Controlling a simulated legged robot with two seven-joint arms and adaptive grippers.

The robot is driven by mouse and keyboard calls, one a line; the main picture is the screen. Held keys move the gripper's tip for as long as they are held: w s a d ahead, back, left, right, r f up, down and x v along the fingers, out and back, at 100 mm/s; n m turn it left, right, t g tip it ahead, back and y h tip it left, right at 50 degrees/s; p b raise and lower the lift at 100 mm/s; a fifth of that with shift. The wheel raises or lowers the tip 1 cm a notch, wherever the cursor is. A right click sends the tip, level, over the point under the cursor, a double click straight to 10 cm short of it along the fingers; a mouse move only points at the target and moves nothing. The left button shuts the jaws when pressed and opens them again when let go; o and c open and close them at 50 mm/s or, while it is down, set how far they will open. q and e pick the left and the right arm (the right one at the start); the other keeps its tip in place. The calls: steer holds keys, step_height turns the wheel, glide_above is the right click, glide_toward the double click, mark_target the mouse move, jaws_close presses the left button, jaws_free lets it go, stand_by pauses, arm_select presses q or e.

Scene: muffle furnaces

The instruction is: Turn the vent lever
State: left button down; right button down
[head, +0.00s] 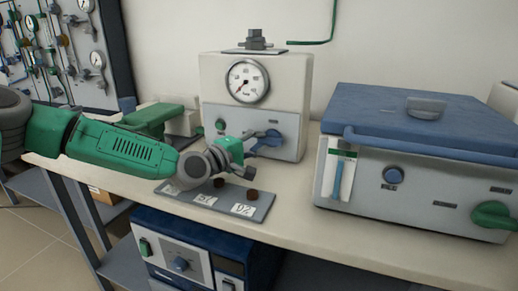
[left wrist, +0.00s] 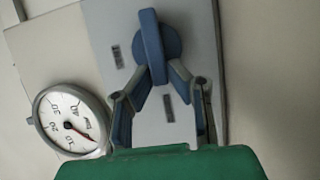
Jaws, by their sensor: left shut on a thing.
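A blue lever (left wrist: 151,45) on a round blue hub sits on the front panel of the beige gauge box. It also shows in the head view (head: 271,134), partly covered by the fingers. My left gripper (head: 256,146) reaches in from the left and is shut on the lever. In the left wrist view the two fingers of my left gripper (left wrist: 164,77) close on the lower end of the lever from both sides. The lever stands nearly upright in that view. My right gripper is not in view.
The beige box (head: 292,73) carries a round dial gauge (head: 247,81) and a green button (head: 220,125). A labelled grey tray (head: 250,195) lies in front. A blue-lidded furnace (head: 410,125) with a green handle (head: 494,215) stands to the right. Another blue unit (head: 185,250) is below the bench.

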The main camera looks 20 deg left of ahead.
arm_select(q)
steer(key=shift+s+a+f, duration=0.1)
steer(key=shift+f, duration=0.3)
steer(key=c, duration=1.5)
jaws_free()
steer(key=shift+c, duration=0.2)
steer(key=shift+a+r, duration=0.1)
steer(key=shift+a, duration=0.1)
steer(key=v, duration=0.7)
steer(key=shift+s+a, duration=0.15)
